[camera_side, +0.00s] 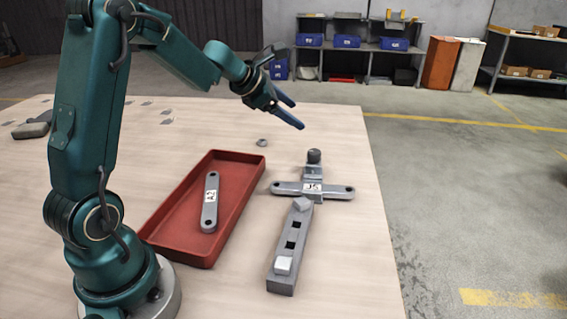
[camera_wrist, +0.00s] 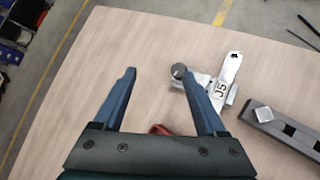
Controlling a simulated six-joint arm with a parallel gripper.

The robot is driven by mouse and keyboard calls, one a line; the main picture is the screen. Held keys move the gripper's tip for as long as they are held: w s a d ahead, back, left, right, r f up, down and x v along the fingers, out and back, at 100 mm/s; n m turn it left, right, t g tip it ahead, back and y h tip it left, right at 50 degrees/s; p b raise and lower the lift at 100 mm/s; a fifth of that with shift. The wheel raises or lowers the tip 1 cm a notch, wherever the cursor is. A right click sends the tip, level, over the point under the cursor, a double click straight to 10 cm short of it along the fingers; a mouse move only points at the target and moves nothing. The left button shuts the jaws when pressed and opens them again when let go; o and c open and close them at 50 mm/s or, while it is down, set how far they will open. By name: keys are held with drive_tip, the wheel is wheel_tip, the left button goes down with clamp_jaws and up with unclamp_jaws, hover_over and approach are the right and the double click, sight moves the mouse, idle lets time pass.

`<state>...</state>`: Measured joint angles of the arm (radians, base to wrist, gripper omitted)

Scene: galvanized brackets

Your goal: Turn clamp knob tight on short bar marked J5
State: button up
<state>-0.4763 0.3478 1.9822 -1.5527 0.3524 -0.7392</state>
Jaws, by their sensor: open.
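A short grey bar marked J5 (camera_side: 330,191) lies crosswise on the table in a metal clamp (camera_side: 313,174). The dark round clamp knob (camera_side: 314,156) is at the clamp's far end. In the wrist view the knob (camera_wrist: 179,71) shows just beyond the right fingertip, beside the J5 bar (camera_wrist: 231,68). My gripper (camera_side: 289,113) is open and empty, above and to the left of the knob in the side view. In the wrist view its blue fingers (camera_wrist: 158,74) are spread apart. I cannot tell the exact gap between fingertip and knob.
A red tray (camera_side: 228,157) holds a bar marked A2 (camera_side: 210,203). A grey block with square holes and pale square pegs (camera_side: 290,243) lies in front of the clamp. A small grey part (camera_side: 262,142) sits behind the tray. The table's right edge is near the J5 bar.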

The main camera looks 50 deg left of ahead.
wheel_tip(320, 180, up, 2)
drive_tip(key=w+d+r+n+t+h, duration=0.1)
drive_tip(key=d+n+t, duration=0.1)
drive_tip(key=n, duration=0.1)
drive_tip(key=n+t, duration=0.2)
approach(314, 152)
drive_tip(key=x, duration=0.5)
drive_tip(key=shift+w+a+r, duration=0.1)
drive_tip(key=shift+r, duration=0.05)
drive_tip(key=shift+w, duration=0.1)
drive_tip(key=shift+f+x, duration=0.2)
drive_tip(key=shift+x, duration=2.3)
